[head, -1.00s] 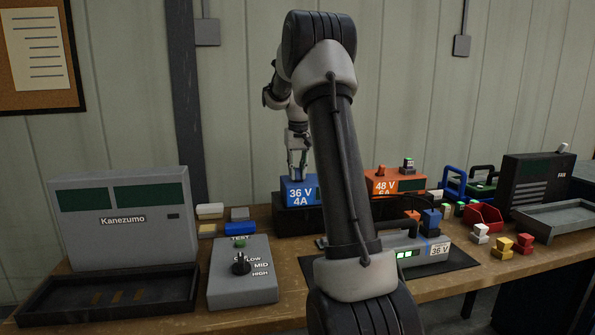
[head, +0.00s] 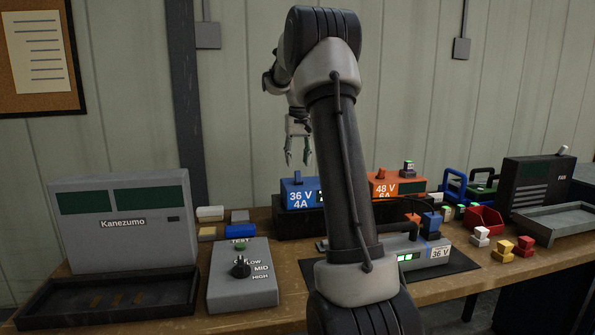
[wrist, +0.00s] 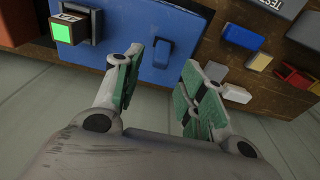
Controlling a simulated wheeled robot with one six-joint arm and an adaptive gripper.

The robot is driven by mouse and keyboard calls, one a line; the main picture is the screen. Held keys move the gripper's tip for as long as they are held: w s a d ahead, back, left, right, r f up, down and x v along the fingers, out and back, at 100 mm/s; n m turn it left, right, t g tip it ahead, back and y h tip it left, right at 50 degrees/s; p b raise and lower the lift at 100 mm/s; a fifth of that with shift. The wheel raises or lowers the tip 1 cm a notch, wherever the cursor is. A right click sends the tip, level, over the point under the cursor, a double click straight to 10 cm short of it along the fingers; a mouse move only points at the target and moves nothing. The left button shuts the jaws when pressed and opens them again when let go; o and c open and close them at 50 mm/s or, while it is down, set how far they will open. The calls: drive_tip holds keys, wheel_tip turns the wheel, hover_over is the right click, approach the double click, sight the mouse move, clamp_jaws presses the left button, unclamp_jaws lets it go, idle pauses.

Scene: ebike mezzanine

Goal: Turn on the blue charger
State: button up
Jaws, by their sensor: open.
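The blue charger (head: 299,194), marked 36 V 4A, sits on a dark stand behind my arm. Its display (head: 320,197) shows light marks and is partly hidden by my arm. A blue switch (head: 297,176) stands on its top. In the wrist view the blue charger (wrist: 125,50) lies beyond my fingertips, with its blue rocker switch (wrist: 161,54) in line with the gap between them. My gripper (head: 298,160) is open and empty, pointing down above the charger and apart from it. It also shows in the wrist view (wrist: 162,68).
An orange 48 V charger (head: 388,187) stands just right of the blue one. A grey selector box (head: 243,280) and small blocks are at left. A grey 36 V battery (head: 415,249) lies in front. The wall is close behind; the air above the chargers is clear.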

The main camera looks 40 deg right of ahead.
sight(298, 174)
wheel_tip(298, 174, up, 7)
drive_tip(key=shift+s+a+f, duration=0.15)
drive_tip(key=shift+s+a, duration=0.05)
drive_tip(key=shift+s, duration=0.15)
idle(0.3)
